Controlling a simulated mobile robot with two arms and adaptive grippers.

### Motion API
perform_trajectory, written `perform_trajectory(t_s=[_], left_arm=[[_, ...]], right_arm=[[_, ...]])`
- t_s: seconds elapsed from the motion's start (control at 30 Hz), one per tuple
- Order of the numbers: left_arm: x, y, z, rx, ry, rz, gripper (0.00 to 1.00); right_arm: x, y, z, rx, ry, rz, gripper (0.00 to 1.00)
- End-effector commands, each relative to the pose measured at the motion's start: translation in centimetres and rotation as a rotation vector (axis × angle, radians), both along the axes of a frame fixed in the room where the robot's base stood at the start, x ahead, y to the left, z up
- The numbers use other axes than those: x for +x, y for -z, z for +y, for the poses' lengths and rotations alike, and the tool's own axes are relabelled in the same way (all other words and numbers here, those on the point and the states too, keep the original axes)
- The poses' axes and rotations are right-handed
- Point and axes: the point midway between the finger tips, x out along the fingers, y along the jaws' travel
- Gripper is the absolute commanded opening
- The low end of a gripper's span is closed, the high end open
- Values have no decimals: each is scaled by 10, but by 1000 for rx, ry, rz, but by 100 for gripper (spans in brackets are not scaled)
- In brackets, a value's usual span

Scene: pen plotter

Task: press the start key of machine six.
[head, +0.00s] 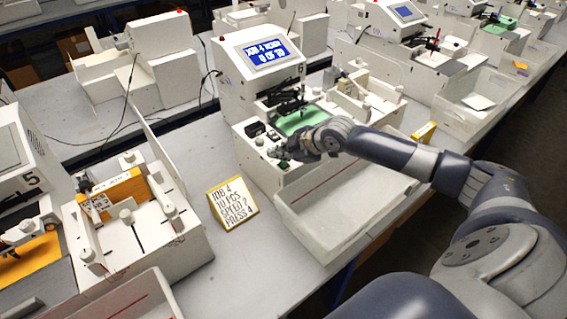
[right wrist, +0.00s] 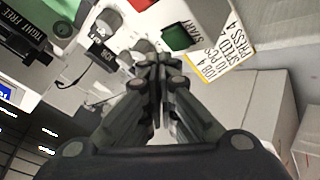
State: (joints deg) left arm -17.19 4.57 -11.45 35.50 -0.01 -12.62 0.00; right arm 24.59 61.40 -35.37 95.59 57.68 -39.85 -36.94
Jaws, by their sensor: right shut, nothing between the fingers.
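The white machine in the middle (head: 232,98) has a lit blue screen (head: 265,54) reading "JOB 4 READY 0 OF 10". My right gripper (head: 292,150) is over that panel, fingers shut and empty. In the right wrist view its fingertips (right wrist: 157,62) are just below and left of the key; contact cannot be told. My left gripper is not in view.
A yellow-edged card (head: 233,202) reading "JOB 4 10 PCS SPEED ? PRESS 4" stands left of the machine. A clear tray (head: 335,205) is in front. Machine five (head: 18,150) stands at left.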

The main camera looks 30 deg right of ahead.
Motion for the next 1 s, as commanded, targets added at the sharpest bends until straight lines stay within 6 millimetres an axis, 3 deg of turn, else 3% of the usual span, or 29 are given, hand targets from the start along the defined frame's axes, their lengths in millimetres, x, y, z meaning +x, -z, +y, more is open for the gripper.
perform_trajectory(t_s=[1.0], left_arm=[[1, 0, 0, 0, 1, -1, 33]], right_arm=[[0, 8, 0, 1, -1, -1, 0]])
